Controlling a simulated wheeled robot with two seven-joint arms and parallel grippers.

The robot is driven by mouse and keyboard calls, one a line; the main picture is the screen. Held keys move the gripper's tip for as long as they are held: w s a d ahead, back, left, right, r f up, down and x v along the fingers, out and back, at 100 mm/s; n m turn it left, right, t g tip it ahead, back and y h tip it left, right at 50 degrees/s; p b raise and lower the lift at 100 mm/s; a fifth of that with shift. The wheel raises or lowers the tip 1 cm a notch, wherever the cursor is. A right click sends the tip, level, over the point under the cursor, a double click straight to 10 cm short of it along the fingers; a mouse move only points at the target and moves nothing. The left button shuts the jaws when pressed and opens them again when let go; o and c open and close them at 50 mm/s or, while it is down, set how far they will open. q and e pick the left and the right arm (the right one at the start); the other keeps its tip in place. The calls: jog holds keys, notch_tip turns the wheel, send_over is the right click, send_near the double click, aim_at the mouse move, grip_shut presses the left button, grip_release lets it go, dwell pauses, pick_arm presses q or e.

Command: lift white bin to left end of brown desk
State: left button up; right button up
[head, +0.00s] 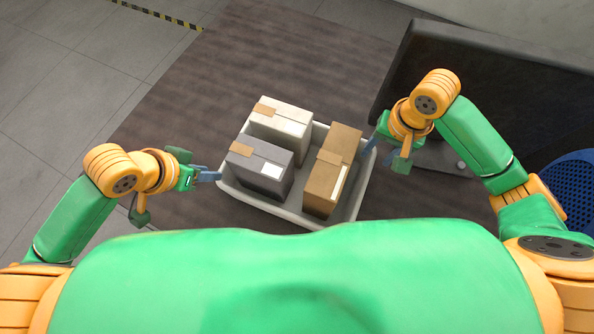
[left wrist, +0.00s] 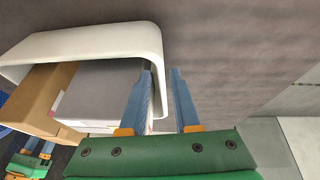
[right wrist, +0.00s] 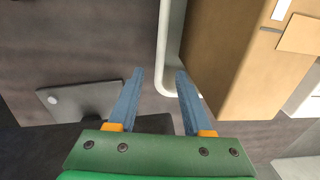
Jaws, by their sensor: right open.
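The white bin (head: 231,196) stands on the brown desk (head: 180,110) and holds a white box (head: 283,121), a grey box (head: 258,170) and a brown box (head: 325,183). My left gripper (head: 218,175) is at the bin's left wall. My right gripper (head: 377,150) is at the bin's right wall. In the right wrist view its fingers (right wrist: 158,80) are spread, with the rim (right wrist: 164,50) between them.
A dark raised panel (head: 480,90) stands to the right of the desk. A grey flat item with a round white knob (head: 459,166) lies right of the bin. A blue mesh chair (head: 572,185) is at the far right. The desk beyond the bin is clear.

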aim_at(228, 173)
pick_arm(q)
jog(key=x, duration=0.9)
jog(key=shift+w+d+f, duration=0.1)
jog(key=shift+f, duration=0.15)
pick_arm(e)
notch_tip(228, 173, down, 6)
jog(key=shift+w+a+r, duration=0.1)
jog(key=shift+w+r, duration=0.05)
pick_arm(q)
grip_shut()
pick_arm(e)
jog(key=c, duration=0.5)
grip_shut()
pick_arm(q)
jog(key=shift+r, duration=0.1)
pick_arm(e)
jog(key=shift+r, duration=0.1)
